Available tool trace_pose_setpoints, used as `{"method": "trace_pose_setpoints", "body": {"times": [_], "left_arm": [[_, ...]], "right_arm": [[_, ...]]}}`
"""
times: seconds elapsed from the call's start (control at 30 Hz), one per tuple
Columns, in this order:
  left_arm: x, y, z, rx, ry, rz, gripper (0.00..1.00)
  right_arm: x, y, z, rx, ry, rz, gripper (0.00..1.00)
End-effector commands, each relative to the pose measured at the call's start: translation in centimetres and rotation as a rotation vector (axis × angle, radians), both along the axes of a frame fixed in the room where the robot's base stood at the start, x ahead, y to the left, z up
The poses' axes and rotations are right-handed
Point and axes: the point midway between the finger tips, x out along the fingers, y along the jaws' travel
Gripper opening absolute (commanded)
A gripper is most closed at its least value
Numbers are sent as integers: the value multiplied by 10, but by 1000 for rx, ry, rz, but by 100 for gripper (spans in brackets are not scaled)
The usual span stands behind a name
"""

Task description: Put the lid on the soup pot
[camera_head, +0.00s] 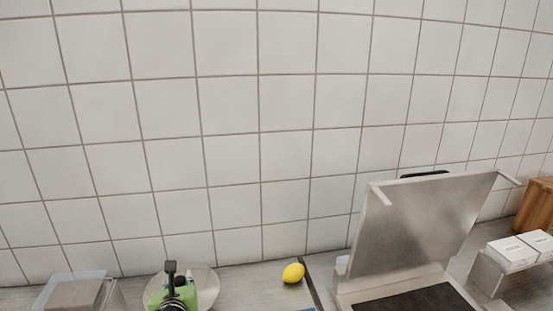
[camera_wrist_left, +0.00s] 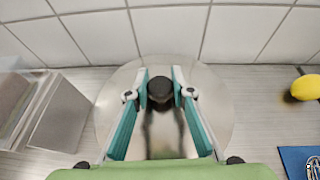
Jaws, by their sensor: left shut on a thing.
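The lid (camera_head: 208,287) is a round, greyish metallic disc at the bottom left of the head view, partly hidden by my left gripper (camera_head: 171,272). In the left wrist view the lid (camera_wrist_left: 218,110) lies flat below the gripper, with a round black knob (camera_wrist_left: 160,90) at its middle. My left gripper (camera_wrist_left: 160,76) has its two teal fingers on either side of the knob and is shut on it. I cannot make out a soup pot in either view. My right gripper is not in view.
A yellow lemon (camera_head: 293,273) lies right of the lid, with a blue item (camera_wrist_left: 300,160) near it. A clear-walled container (camera_head: 75,291) stands left. An open metal appliance (camera_head: 420,225), white boxes (camera_head: 512,253) and a wooden block (camera_head: 537,207) stand right. The tiled wall closes the back.

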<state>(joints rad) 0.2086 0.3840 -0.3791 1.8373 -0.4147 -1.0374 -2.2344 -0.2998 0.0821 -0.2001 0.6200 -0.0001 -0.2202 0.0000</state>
Motion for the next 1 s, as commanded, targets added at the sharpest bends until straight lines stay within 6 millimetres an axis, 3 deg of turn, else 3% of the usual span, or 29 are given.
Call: {"method": "trace_pose_setpoints", "body": {"times": [0.03,0.2,0.4,0.6,0.8,1.0], "left_arm": [[-14,-23,2,-13,-2,14,0],[-75,-73,31,-18,-5,153,0],[-148,-95,70,-15,-1,350,0],[-201,-98,93,-6,1,505,0],[-224,-98,101,-2,-1,571,0],[-226,-97,102,0,-2,579,0]], "right_arm": [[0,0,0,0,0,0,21],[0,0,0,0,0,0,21],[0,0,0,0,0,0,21],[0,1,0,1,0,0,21],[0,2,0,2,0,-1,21],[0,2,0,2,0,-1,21]]}}
